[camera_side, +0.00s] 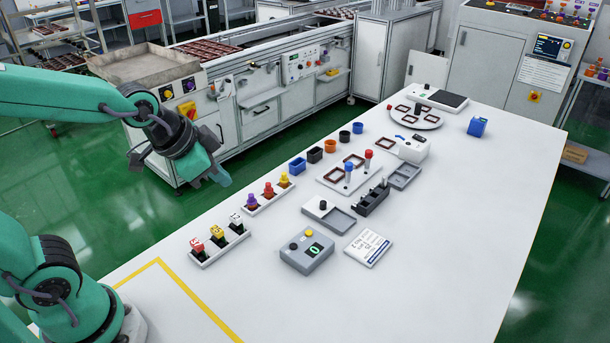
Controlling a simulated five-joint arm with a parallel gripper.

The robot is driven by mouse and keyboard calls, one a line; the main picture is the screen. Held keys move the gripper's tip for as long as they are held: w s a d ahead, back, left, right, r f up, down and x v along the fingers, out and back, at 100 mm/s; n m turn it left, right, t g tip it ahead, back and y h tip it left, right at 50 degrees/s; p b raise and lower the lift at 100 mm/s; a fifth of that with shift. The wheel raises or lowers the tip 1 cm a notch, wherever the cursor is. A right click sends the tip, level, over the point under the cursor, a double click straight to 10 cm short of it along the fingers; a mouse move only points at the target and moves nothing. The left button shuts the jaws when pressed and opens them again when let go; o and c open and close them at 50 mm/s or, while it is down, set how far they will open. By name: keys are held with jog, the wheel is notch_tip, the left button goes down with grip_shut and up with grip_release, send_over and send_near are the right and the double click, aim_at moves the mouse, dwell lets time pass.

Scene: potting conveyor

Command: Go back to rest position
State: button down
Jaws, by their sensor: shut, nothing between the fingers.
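My gripper (221,178) is shut and empty. It hangs in the air at the end of my green arm, at the left of the view, above the left edge of the white table (440,230). It points down and to the right. It is apart from the nearest objects, a white rack (268,205) with red, purple and yellow-topped pieces and another rack (221,252) with several small coloured pieces.
Several small cups, a black holder (372,200), a round turntable (416,118) and a blue block (477,126) lie farther back. The table's right side is clear. A conveyor machine (265,85) stands behind.

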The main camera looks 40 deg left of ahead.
jog(key=s+a+r+n, duration=0.3)
jog(key=s+n, duration=0.2)
jog(key=s, duration=0.3)
jog(key=shift+a+r+g+y, duration=0.15)
jog(key=shift+r+g+y, duration=0.15)
